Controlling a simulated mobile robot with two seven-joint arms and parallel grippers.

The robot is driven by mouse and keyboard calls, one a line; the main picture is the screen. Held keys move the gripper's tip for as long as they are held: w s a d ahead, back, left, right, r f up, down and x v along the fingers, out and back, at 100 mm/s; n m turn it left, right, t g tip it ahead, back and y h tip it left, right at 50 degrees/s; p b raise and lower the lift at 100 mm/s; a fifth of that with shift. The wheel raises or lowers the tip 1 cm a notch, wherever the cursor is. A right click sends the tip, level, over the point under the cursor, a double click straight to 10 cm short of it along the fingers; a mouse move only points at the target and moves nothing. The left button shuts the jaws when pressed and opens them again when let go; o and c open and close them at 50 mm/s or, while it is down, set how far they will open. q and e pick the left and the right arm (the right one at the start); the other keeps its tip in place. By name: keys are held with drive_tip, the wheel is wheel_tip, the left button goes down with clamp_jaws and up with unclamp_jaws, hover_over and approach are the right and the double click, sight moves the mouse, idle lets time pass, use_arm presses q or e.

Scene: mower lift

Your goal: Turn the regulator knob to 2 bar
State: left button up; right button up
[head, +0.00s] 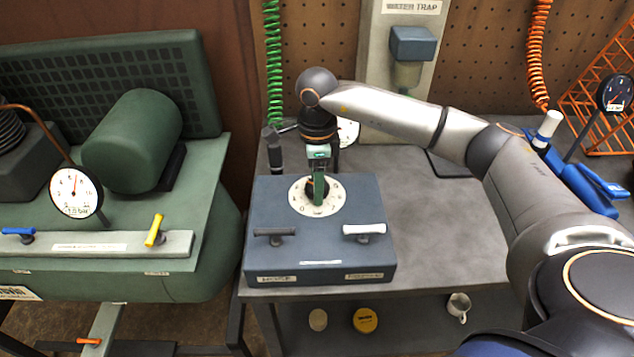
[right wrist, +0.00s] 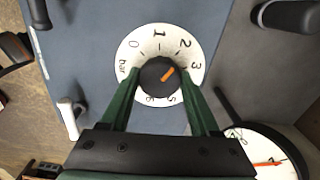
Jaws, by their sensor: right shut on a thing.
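The regulator knob (right wrist: 157,77) is a round dark knob with an orange pointer, in the middle of a white dial (right wrist: 128,54) marked in bar. In the right wrist view the pointer aims up and right, roughly toward the 2; the exact reading is hard to tell. In the head view the dial (head: 334,200) lies on top of a blue-grey box (head: 268,212). My right gripper (head: 318,198) reaches down onto the knob from above. Its green fingers (right wrist: 162,88) are shut on the knob, one on each side. My left gripper is not in view.
The box carries a dark lever (head: 274,232) and a white lever (head: 364,230). A round gauge (right wrist: 268,155) stands behind the box. A green compressor with a gauge (head: 76,192) stands at left. The grey bench (head: 430,225) is clear right of the box.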

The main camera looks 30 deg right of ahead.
drive_tip(key=o, duration=1.3)
drive_tip(key=shift+o, duration=0.2)
wheel_tip(320, 180, up, 13)
drive_tip(key=shift+f, duration=0.2)
